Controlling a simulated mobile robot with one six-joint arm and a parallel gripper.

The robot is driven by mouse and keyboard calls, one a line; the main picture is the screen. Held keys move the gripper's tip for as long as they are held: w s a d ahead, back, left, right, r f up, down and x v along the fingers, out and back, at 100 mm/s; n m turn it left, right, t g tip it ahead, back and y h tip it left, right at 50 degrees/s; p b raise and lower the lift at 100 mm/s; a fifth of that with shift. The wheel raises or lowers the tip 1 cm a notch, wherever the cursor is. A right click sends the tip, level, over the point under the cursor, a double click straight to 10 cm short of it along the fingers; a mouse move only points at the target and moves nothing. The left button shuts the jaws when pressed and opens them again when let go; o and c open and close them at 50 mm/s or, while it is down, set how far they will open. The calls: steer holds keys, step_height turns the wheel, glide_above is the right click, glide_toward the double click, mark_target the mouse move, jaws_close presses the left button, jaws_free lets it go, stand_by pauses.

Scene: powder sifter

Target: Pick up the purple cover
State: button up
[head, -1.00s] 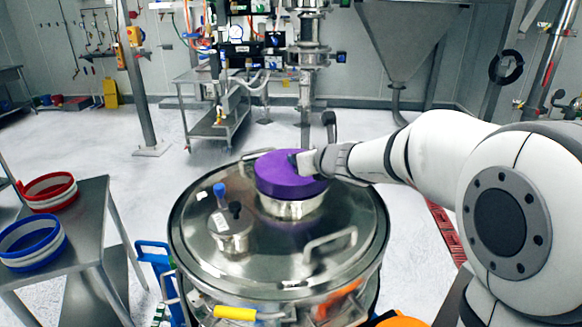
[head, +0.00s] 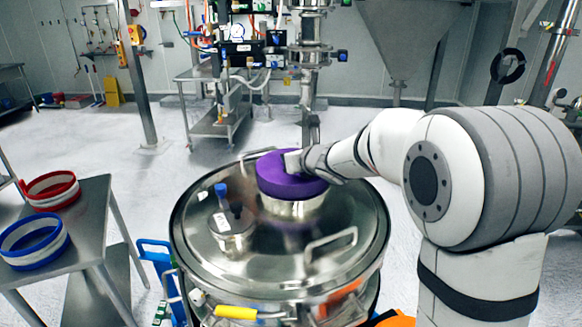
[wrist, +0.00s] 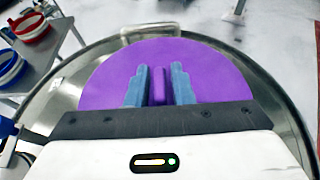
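The purple cover (head: 287,176) is a round, thick disc on the short steel neck of a large round vessel lid. In the wrist view the cover (wrist: 210,75) fills the middle, with a small upright purple handle (wrist: 158,85) on its top. My gripper (head: 294,162) is over the cover's top, reaching in from the right. In the wrist view its two blue-grey fingers (wrist: 160,72) stand on either side of the handle, with a narrow gap visible beside it. The gripper looks open around the handle. The fingertips' depth is hard to tell.
The steel vessel lid (head: 198,235) carries a blue-topped fitting (head: 222,195) and a bar handle (head: 331,242). A steel table (head: 95,205) at left holds a red ring (head: 51,190) and a blue ring (head: 34,242). A steel cart (head: 222,128) stands behind.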

jaws_close()
